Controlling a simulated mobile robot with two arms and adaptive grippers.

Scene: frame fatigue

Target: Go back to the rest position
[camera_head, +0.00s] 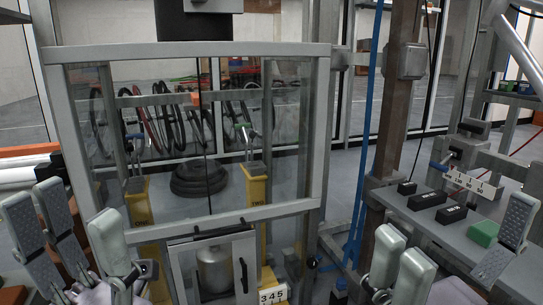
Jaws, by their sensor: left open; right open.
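My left gripper (78,215) is at the lower left, its grey padded fingers pointing up and spread wide apart. Nothing is between them. My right gripper (456,240) is at the lower right, also spread wide and empty, its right fingers overlapping the side of the grey shelf in the picture. A grey metal frame with clear panels (188,228) stands ahead between the two grippers. The lower ends of both grippers are cut off by the picture edge.
A grey shelf (405,203) at the right carries black blocks (427,199) and a green block (484,233). Yellow posts (255,200) and coiled black tyres (198,177) show behind the panels. A small framed box (213,240) holds a grey canister. A brown post (398,105) stands right of the frame.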

